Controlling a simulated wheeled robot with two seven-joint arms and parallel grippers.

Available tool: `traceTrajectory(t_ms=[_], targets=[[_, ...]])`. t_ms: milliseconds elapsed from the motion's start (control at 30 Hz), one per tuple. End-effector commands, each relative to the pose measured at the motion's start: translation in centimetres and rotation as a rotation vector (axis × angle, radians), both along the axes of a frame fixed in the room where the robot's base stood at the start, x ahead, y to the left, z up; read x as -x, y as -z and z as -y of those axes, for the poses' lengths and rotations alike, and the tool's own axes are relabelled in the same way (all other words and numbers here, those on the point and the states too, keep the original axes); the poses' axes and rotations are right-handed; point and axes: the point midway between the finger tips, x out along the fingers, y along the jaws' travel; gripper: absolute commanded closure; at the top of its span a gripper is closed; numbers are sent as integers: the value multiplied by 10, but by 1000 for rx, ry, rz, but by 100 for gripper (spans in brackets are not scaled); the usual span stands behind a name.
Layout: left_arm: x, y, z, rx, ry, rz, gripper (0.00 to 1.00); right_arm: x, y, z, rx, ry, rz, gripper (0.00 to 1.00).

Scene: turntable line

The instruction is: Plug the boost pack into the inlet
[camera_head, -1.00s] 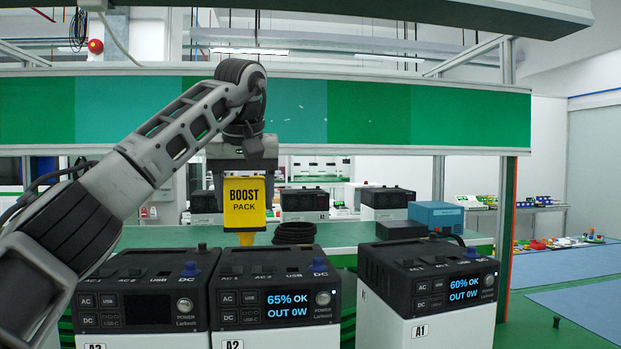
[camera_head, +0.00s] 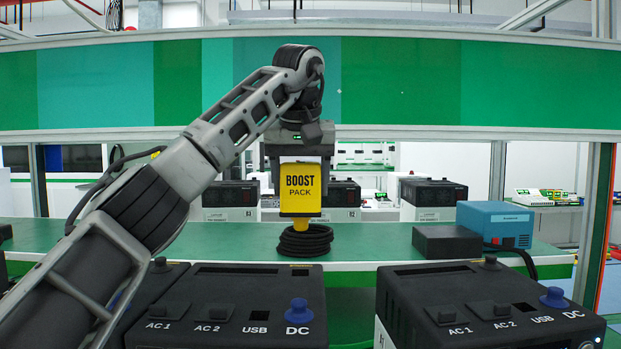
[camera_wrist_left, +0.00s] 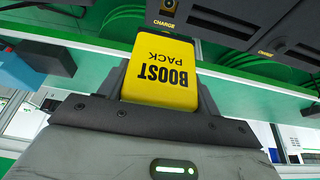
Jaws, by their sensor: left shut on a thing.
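The boost pack (camera_head: 301,190) is a yellow block lettered BOOST PACK, with a narrower yellow stem pointing down. My left gripper (camera_head: 299,160) is shut on its upper end and holds it upright in the air, beyond the front power stations in the head view. In the left wrist view the pack (camera_wrist_left: 160,72) sits between the fingers. That view also shows dark station faces with CHARGE labels (camera_wrist_left: 178,22) beyond the pack; a dark opening beside one label is cut off by the top edge, and I cannot tell whether it is the inlet. The pack is apart from these faces. My right gripper is out of view.
Black-topped power stations (camera_head: 243,293) and (camera_head: 480,300) stand in front, with blue DC knobs. A blue box (camera_head: 494,222) and a black box (camera_head: 447,242) stand at right.

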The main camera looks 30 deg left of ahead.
Motion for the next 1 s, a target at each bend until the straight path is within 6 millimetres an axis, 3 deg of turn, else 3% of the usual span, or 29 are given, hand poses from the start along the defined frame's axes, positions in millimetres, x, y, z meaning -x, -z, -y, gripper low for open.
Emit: traceTrajectory(t_ms=[700, 1000], targets=[[0, 58, 0, 1, -1, 5, 89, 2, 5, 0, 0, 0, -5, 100], [0, 70, 0, 1, 0, 7, 89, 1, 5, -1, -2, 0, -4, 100]])
